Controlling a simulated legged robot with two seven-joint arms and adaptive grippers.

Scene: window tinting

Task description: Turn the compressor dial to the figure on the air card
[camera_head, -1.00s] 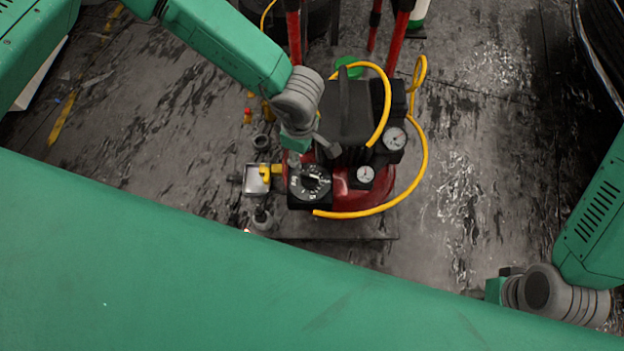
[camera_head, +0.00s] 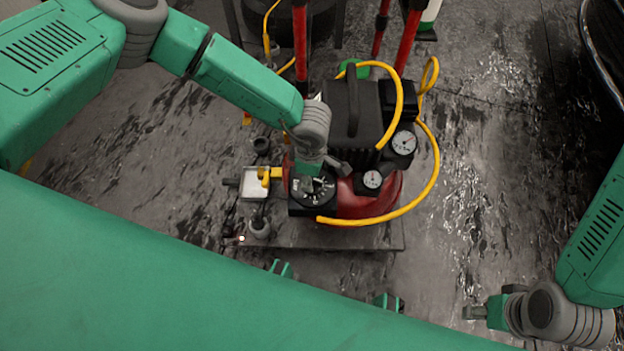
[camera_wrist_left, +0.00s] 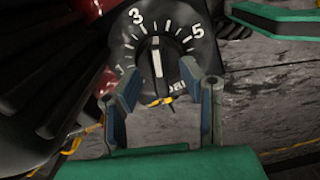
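The compressor dial (camera_head: 322,197) is a black plate with white figures on the front left of the red compressor (camera_head: 372,205). The left wrist view shows its figures 3 and 5 and a black knob (camera_wrist_left: 157,62), its white line pointing up between them. My left gripper (camera_head: 310,181) is over the dial and hides part of it. In the left wrist view its fingers (camera_wrist_left: 160,72) are open, one each side of the knob, with gaps visible. My right gripper (camera_head: 475,312) is low at the right, away from the compressor; its fingers are unclear. I cannot make out an air card.
A yellow hose (camera_head: 431,185) loops around the compressor's right side. Two gauges sit right of the dial, the larger gauge (camera_head: 404,142) behind. A pale tray (camera_head: 254,187) with a yellow part is left of the dial. The floor at right is clear.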

